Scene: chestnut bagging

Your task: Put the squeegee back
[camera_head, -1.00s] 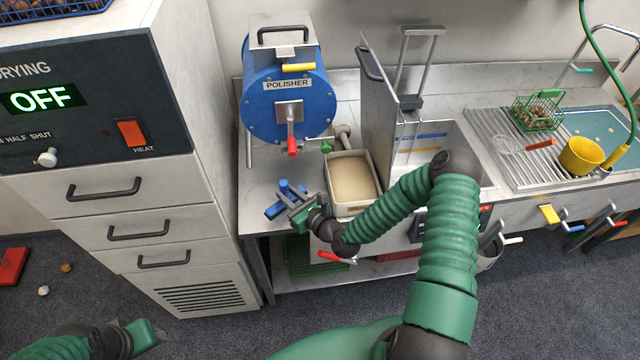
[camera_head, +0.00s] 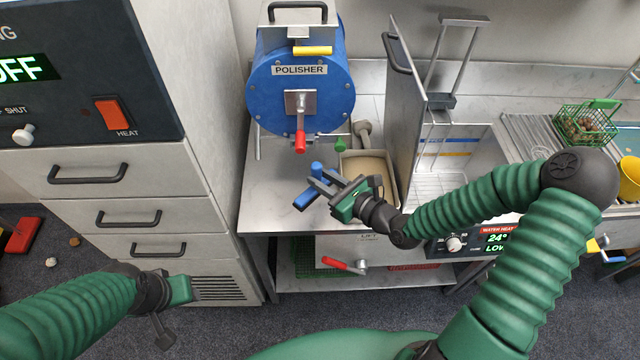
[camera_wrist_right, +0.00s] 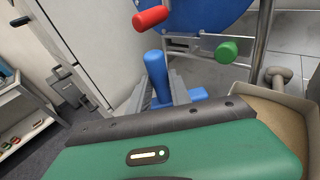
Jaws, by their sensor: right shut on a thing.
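The squeegee appears as a blue piece (camera_head: 304,200) with a second blue end beyond the fingers. In the right wrist view, its upright blue handle (camera_wrist_right: 157,72) and a short blue part stand at the jaws. My right gripper (camera_head: 325,186) is shut on it, above the steel table in front of the polisher and beside the tan-filled box. My left gripper (camera_head: 180,290) is at the lower left, by the drawer cabinet, away from the table. Its finger gap is not clear. The rest of the squeegee is hidden by my right gripper.
The blue polisher (camera_head: 300,95) with a red-handled lever (camera_head: 300,141) stands behind. The tan-filled box (camera_head: 385,163) is beside my right gripper, with a grey knobbed tool (camera_head: 362,130) behind it. A steel tank (camera_head: 450,155) stands to the right. The table's left part is bare.

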